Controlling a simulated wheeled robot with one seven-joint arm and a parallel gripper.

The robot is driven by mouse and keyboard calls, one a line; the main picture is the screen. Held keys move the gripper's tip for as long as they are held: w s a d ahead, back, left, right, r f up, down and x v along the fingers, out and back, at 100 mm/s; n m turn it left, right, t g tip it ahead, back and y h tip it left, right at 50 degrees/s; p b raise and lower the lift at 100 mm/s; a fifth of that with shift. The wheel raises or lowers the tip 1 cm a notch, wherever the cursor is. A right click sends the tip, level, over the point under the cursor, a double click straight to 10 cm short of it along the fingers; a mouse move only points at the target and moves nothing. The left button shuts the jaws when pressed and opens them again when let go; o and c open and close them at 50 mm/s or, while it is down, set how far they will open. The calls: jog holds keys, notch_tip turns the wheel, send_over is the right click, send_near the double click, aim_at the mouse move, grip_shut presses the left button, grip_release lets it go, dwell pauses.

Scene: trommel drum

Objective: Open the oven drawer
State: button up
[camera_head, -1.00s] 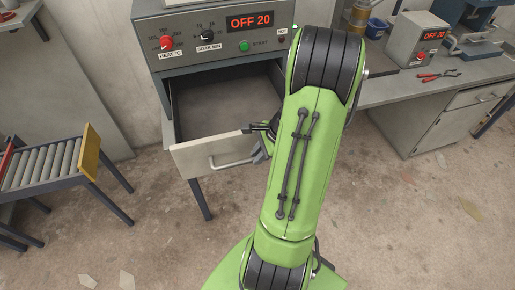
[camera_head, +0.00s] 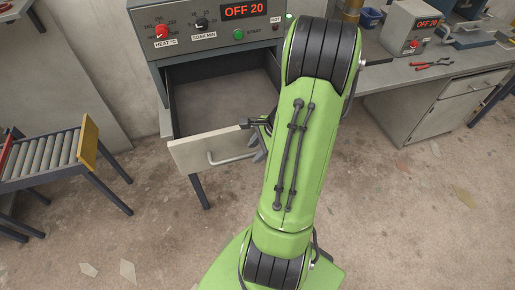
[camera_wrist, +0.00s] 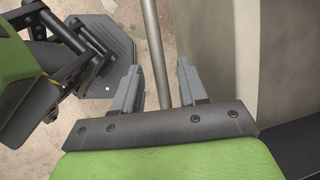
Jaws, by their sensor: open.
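The oven (camera_head: 215,55) stands at the top left of the head view. Its drawer (camera_head: 190,150) is pulled well out, with its grey inside showing empty. The drawer's metal handle (camera_head: 225,160) runs across its front; its right end is hidden behind my arm. In the wrist view, the handle bar (camera_wrist: 156,50) passes between the two fingers of my gripper (camera_wrist: 158,67), which stand apart on either side of it. The drawer front (camera_wrist: 212,55) is just right of the right finger. In the head view my arm mostly hides the gripper.
A roller stand (camera_head: 45,160) with a yellow end plate is at the left. A workbench (camera_head: 425,75) with a control box (camera_head: 408,38) and red pliers (camera_head: 432,64) is at the right. The floor around the drawer is mostly bare, with a few flat scraps.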

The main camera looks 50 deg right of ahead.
jog(key=p+v, duration=0.4)
jog(key=v, duration=1.1)
jog(key=shift+r, duration=0.35)
jog(key=shift+d, duration=0.1)
jog(key=w+a+r+n+g+h, duration=0.1)
jog(key=w+a+r+n, duration=0.2)
jog(key=a+n, duration=0.25)
jog(key=w+a+r+n, duration=0.3)
jog(key=a+n, duration=0.1)
jog(key=a, duration=0.3)
jog(key=s+a+r+n+t, duration=0.1)
jog(key=s+a+n, duration=0.2)
jog(key=a+n, duration=0.4)
jog(key=s+a+r+n+t+h, duration=0.1)
jog(key=s+a+r+n, duration=0.1)
jog(key=a+n, duration=0.5)
jog(key=shift+s+r+n, duration=0.2)
jog(key=shift+s+n, duration=0.25)
jog(key=shift+s, duration=0.2)
